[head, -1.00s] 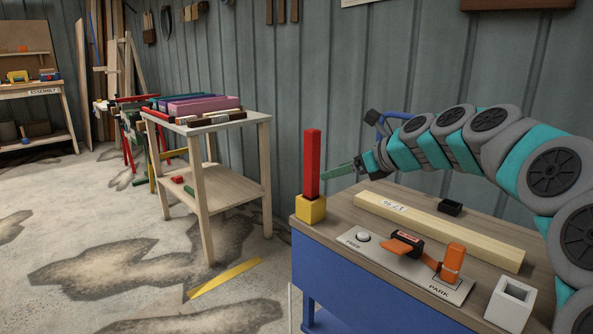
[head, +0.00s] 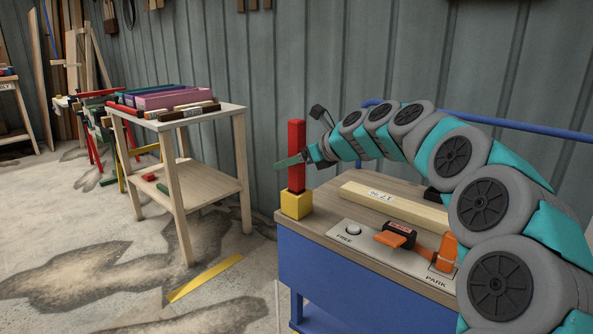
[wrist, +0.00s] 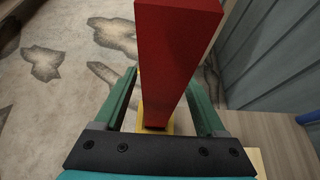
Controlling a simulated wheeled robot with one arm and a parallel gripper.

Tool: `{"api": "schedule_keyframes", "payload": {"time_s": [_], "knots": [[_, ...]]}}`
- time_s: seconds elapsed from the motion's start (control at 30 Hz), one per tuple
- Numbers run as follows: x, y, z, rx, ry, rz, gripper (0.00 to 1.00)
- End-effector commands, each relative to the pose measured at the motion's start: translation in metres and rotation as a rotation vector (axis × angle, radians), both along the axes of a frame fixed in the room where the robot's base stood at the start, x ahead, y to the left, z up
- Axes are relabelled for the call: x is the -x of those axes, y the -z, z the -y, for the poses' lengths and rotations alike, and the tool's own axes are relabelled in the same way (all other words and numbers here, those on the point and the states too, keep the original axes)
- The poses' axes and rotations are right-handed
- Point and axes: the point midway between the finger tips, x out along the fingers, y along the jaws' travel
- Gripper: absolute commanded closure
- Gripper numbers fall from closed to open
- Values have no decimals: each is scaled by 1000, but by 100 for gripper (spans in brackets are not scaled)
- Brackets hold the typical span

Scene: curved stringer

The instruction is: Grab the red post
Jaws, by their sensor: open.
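The red post (head: 296,140) stands upright in a yellow block (head: 297,204) at the left corner of the blue cart's wooden top. My gripper (head: 291,161) is at the post's middle height, with a green finger crossing in front of it in the head view. In the wrist view, the red post (wrist: 177,55) rises between the two green fingers of my gripper (wrist: 162,85). The jaws are open, with gaps visible beside the post's lower part. The yellow block (wrist: 156,120) is partly hidden behind the post.
A wooden side table (head: 205,120) with bins stands left. Floor between is mostly clear.

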Motion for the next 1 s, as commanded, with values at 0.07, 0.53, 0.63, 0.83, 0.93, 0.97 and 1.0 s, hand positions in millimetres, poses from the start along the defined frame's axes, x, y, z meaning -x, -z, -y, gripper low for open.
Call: {"api": "schedule_keyframes", "payload": {"time_s": [0.07,0.53,0.63,0.83,0.93,0.97,1.0], "knots": [[-5,7,-8,1,-2,-2,28],[-7,7,-9,1,0,-1,51],[-7,7,-9,1,0,-1,62],[-7,7,-9,1,0,-1,85],[-7,7,-9,1,0,-1,96],[-7,7,-9,1,0,-1,100],[-7,7,-9,1,0,-1,100]]}}
